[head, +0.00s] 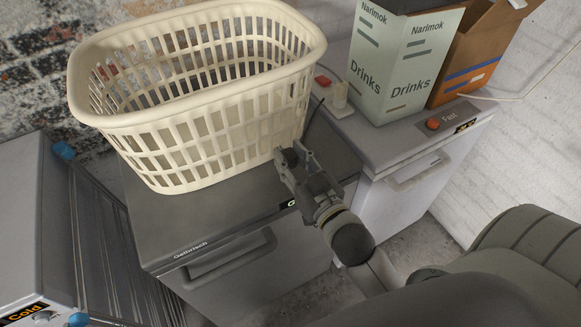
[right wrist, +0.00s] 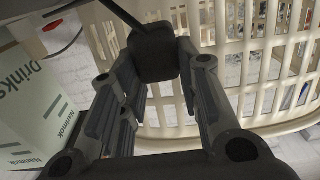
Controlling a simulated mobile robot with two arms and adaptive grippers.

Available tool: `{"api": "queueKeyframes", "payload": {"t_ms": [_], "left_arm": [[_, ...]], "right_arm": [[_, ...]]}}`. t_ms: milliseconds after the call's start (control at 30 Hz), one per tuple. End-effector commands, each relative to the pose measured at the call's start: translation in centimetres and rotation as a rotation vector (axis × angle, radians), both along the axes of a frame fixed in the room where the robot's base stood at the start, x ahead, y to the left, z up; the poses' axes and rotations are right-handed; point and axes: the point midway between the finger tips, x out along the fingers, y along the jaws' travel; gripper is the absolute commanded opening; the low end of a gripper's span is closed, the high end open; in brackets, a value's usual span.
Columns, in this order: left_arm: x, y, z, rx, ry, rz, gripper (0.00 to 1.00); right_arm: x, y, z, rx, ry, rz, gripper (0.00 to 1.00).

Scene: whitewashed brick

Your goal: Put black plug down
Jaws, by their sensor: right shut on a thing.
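The black plug (head: 291,156) is held at the tips of my right gripper (head: 296,167), above the right part of the dark grey machine top (head: 190,222), close to the basket's lower right corner. I cannot tell whether it touches the top. In the right wrist view the black plug (right wrist: 153,52) is a dark rounded block between the fingertips of my right gripper (right wrist: 156,70), with a dark cord running up and left from it. The fingers are shut on it. My left gripper is not in view.
A cream laundry basket (head: 215,133) covers much of the dark top. Right of it, a lighter machine (head: 402,145) bears a green drinks carton (head: 400,75) and a brown cardboard box (head: 478,55). The front strip of the dark top is clear.

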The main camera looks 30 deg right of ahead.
Motion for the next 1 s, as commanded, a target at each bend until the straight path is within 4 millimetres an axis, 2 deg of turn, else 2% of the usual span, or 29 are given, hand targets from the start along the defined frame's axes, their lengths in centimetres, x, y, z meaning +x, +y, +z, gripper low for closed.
{"api": "queueKeyframes", "payload": {"t_ms": [100, 300, 733, 767, 900, 1000], "left_arm": [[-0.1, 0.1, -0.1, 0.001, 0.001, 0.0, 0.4], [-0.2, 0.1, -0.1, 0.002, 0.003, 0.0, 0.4], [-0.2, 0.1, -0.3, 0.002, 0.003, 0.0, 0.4], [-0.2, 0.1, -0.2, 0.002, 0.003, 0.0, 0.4], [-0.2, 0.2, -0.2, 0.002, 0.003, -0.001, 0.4], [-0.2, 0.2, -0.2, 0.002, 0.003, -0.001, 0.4]], "right_arm": [[0.7, -0.1, -0.7, 0.0, -0.002, 0.0, 0.07], [0.6, -0.1, -3.4, 0.0, 0.0, -0.001, 0.07], [0.6, -0.1, -4.2, 0.0, -0.001, 0.0, 0.07], [0.6, -0.1, -4.1, -0.001, -0.001, 0.0, 0.35], [0.6, -0.1, -4.0, 0.0, 0.0, 0.0, 0.53], [0.6, -0.1, -4.0, 0.0, 0.0, 0.0, 0.53]]}}
